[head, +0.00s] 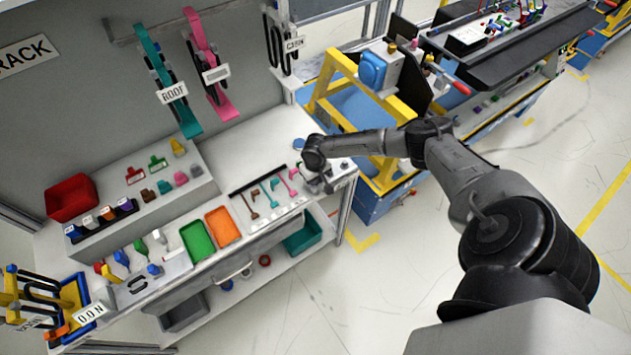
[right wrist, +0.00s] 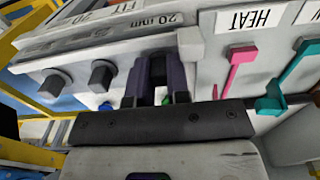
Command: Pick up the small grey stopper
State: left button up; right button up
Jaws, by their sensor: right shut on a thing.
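My right gripper (head: 322,182) is at the right end of the workbench, over a pale block (head: 343,168). In the right wrist view, its two dark fingers (right wrist: 159,72) are close together and shut on the small grey stopper, which they mostly hide. The fingers are in line with two dark grey stoppers (right wrist: 102,75) (right wrist: 52,85) that stand along the pale block's edge. Whether the held stopper still touches the block cannot be told. My left gripper is not in view.
Green (head: 198,240) and orange (head: 222,226) trays lie left on the bench. A yellow frame (head: 330,85) stands close behind the gripper.

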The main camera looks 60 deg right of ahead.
jog(key=shift+c, duration=0.7)
grip_shut()
jog(key=shift+r, duration=0.55)
jog(key=r, duration=0.3)
jog(key=shift+s+d+r+p, duration=0.1)
jog(key=shift+s+r+p, duration=0.15)
jog(key=shift+p, duration=0.1)
jog(key=s+d+r, duration=0.1)
jog(key=s+r, duration=0.2)
jog(key=s, duration=0.2)
jog(key=s+d+r+p, duration=0.1)
jog(key=s+r, duration=0.2)
jog(key=s, duration=0.3)
jog(key=shift+r, duration=0.2)
